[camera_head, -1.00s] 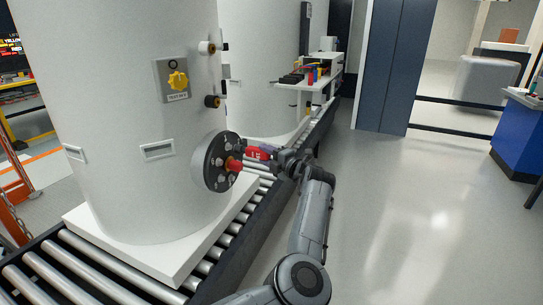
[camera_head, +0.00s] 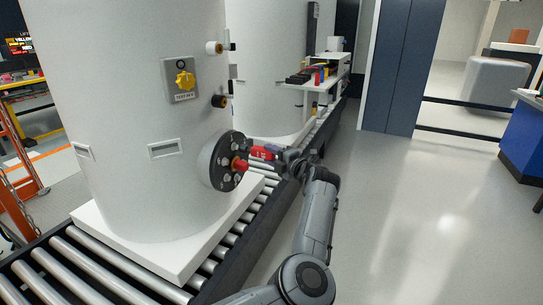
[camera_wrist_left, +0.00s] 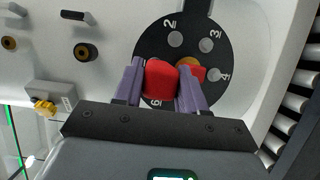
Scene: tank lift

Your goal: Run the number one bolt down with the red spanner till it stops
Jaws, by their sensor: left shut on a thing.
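The dark round flange (camera_head: 212,166) with pale bolt heads sits on the side of the white tank. The red spanner (camera_head: 262,152) is held by my left gripper (camera_head: 277,155) in front of the flange. Its red head (camera_head: 240,164) is at the flange face; whether it is seated on a bolt I cannot tell. In the left wrist view the purple fingers are shut around the red spanner (camera_wrist_left: 160,80). My right gripper is not in view.
A yellow knob (camera_head: 185,84) on a plate and two round ports stand on the tank (camera_head: 130,110) above the flange. The tank rests on a white base on a roller conveyor (camera_head: 80,262). Open floor (camera_head: 420,220) lies to the right.

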